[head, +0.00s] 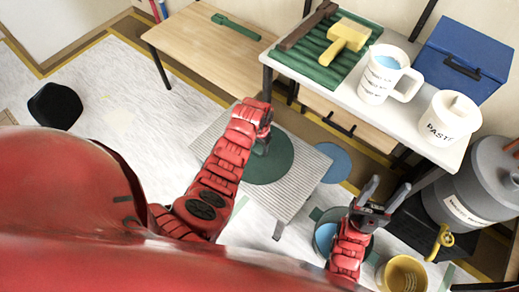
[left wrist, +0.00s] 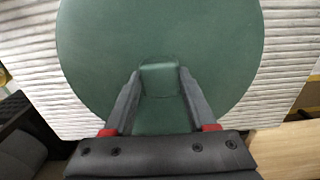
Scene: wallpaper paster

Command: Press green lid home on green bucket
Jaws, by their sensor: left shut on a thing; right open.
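The green lid (head: 268,165) is a flat dark green disc lying over a light ribbed board; I cannot tell whether it touches the board. My left gripper (head: 264,138) is shut on the block-like handle in its middle. In the left wrist view the lid (left wrist: 100,50) fills the upper middle, with the handle between my left gripper's fingers (left wrist: 160,75). A round green-rimmed bucket (head: 324,234) with blue inside stands low at the right, partly hidden by my right arm; it looks like the green bucket. My right gripper (head: 387,190) is open and empty above and right of it.
A blue disc (head: 333,162) lies beyond the ribbed board (head: 219,150). A yellow bucket (head: 403,272) stands at the bottom right. A grey drum (head: 478,185) stands at right.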

